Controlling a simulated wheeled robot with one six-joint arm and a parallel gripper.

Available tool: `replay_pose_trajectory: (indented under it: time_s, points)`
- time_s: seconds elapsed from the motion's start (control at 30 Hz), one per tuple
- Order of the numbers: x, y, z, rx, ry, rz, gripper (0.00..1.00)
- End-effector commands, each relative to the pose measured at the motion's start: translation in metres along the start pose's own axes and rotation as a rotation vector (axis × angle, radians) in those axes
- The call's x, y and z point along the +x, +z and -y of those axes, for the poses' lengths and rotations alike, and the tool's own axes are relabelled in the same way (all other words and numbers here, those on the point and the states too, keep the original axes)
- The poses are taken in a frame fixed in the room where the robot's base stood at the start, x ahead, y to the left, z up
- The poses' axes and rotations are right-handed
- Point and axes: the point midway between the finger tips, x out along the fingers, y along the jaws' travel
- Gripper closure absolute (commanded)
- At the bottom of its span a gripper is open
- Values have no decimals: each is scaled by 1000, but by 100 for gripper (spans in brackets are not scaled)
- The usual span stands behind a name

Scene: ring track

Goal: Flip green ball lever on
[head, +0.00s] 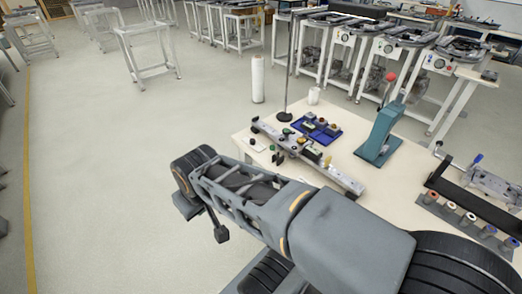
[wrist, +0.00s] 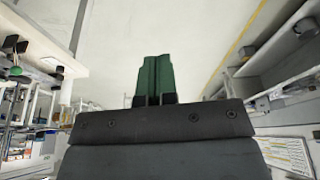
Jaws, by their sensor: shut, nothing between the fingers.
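My gripper (wrist: 154,78) shows in the wrist view as two green fingers pressed together, empty. In the head view my arm reaches left past the near table edge, and the fingers cannot be made out. A small green ball (wrist: 15,70) shows at the far left of the wrist view, apart from my fingers. In the head view, small green and dark knobs (head: 273,148) stand near the left part of a long metal rail on the table. Which way the green ball lever is tilted cannot be told.
The white table (head: 345,160) holds the long metal rail (head: 342,178), a blue tray (head: 316,128) and a teal lever press (head: 380,135) with a red ball. A dark stand (head: 285,115) rises behind the tray. Open floor (head: 100,180) lies to the left.

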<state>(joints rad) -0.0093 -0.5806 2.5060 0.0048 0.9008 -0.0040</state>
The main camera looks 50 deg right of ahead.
Motion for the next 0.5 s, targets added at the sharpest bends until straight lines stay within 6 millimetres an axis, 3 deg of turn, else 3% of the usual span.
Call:
replay_pose_trajectory:
  time_s: [0.13,0.23,0.37,0.5]
  points:
    - [4,-3,-7,-106,38,53,100]
    - [13,-8,-24,-330,104,168,100]
    - [30,-20,-63,-784,178,440,100]
    - [49,-39,-112,-1315,150,823,100]
